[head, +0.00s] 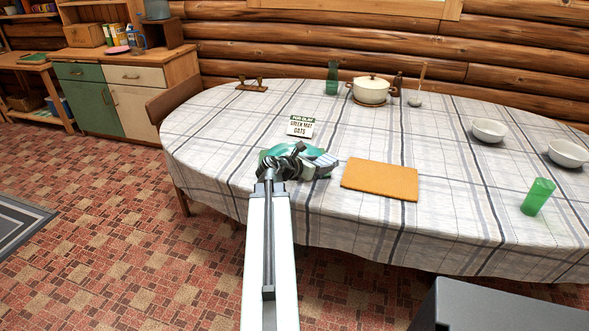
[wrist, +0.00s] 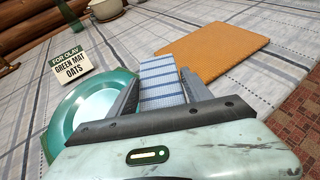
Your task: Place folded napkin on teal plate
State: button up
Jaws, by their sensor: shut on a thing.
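My gripper (wrist: 160,92) is shut on the folded napkin (wrist: 159,76), which is blue and white striped. The napkin (head: 321,159) also shows at the right side of my gripper (head: 300,165) in the head view. The teal plate (wrist: 78,120) lies at the left of my gripper in the wrist view, on what seems to be a green mat. In the head view the plate (head: 275,151) is partly hidden behind my gripper. The napkin is to the right of the plate, and I cannot tell its exact height.
An orange mat (head: 380,180) lies right of my gripper. A card reading "green mat oats" (head: 300,126) stands behind the plate.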

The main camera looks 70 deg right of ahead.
jog(key=w+d, duration=0.2)
jog(key=w, duration=0.2)
jog(key=w+d+b, duration=0.1)
jog(key=w+d, duration=0.2)
jog(key=w, duration=0.1)
jog(key=w+d+f, duration=0.1)
jog(key=w+d, duration=0.1)
jog(key=w, duration=0.3)
jog(key=shift+d+f, duration=0.1)
jog(key=shift+d, duration=0.25)
jog(key=shift+w+d+f+b, duration=0.2)
jog(key=shift+w+d+b, duration=0.15)
jog(key=shift+w, duration=0.2)
jog(key=f+b, duration=0.3)
jog(key=shift+s+a+f+b, duration=0.2)
jog(key=shift+f+b, duration=0.1)
jog(key=shift+r, duration=0.2)
jog(key=o, duration=1.4)
jog(key=shift+c, duration=0.2)
